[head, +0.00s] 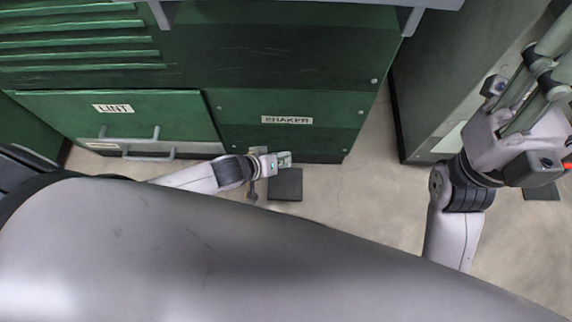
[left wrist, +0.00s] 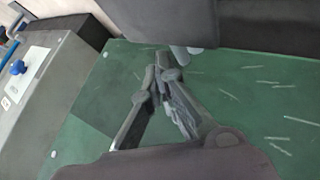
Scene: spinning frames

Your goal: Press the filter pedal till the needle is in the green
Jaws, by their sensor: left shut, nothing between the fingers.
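A flat dark pedal-like plate (head: 285,184) lies on the floor below the green panel labelled SHAKER (head: 287,120). A second dark plate (head: 541,193) is partly hidden behind my right arm. No label marks either one as the filter pedal. My left gripper (head: 283,160) is just above the near plate's far edge; contact cannot be told. In the left wrist view the left gripper (left wrist: 160,68) is shut and empty, in front of a scratched green surface (left wrist: 110,100). My right gripper (head: 540,85) is raised at the right, its fingertips unclear. No gauge or needle is visible.
A green LINT drawer (head: 150,112) with grey handles (head: 130,140) sticks out near my left arm. A grey-green cabinet (head: 455,70) stands at right. The floor (head: 360,190) between is clear. The left wrist view shows a grey box with blue knobs (left wrist: 18,68).

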